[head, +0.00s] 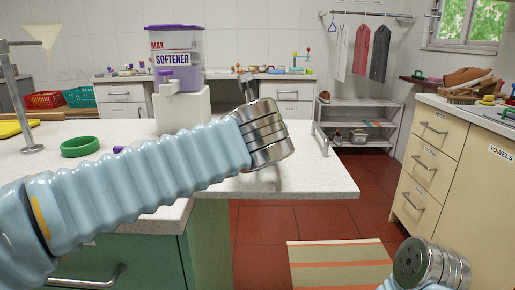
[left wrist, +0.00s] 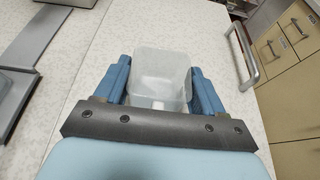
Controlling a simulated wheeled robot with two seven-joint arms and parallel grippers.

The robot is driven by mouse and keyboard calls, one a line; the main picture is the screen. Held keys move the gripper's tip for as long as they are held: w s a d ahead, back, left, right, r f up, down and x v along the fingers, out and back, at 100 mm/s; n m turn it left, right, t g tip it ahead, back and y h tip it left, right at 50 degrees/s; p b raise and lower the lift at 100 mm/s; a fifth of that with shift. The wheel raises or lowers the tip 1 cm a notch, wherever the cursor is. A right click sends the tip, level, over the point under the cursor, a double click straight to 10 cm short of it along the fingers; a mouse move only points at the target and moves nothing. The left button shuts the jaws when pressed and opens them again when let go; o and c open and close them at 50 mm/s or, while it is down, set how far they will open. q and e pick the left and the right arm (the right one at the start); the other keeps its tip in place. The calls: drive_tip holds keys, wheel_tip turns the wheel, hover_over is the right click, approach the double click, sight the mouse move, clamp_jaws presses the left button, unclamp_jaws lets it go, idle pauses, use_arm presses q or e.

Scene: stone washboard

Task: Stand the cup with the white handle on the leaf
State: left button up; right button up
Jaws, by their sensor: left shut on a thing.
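In the left wrist view a translucent whitish cup (left wrist: 160,72) sits between the blue fingers of my left gripper (left wrist: 161,88), which are shut on it. A small white part, possibly its handle, shows low on the cup. In the head view the left wrist covers the fingers and the cup. The wrist is in front of the thin white slab (head: 310,182) that juts right from the counter past the green cabinet; this may be the leaf. I cannot tell whether the cup touches the surface. The right arm's end shows at the lower right, without visible fingers.
A softener dispenser (head: 176,62) stands on a white block on the counter. A green ring (head: 80,146) lies left of it. A metal rail (head: 321,139) is at the slab's right edge. Grey metal pieces (left wrist: 40,40) lie left in the left wrist view. A striped mat (head: 340,264) is on the floor.

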use_arm(q)
drive_tip(key=shift+f, duration=0.3)
drive_tip(key=shift+f, duration=0.15)
drive_tip(key=o, duration=1)
drive_tip(key=shift+s+r, duration=0.3)
drive_tip(key=shift+s, duration=0.05)
drive_tip(key=v, duration=1.1)
drive_tip(key=shift+s, duration=0.2)
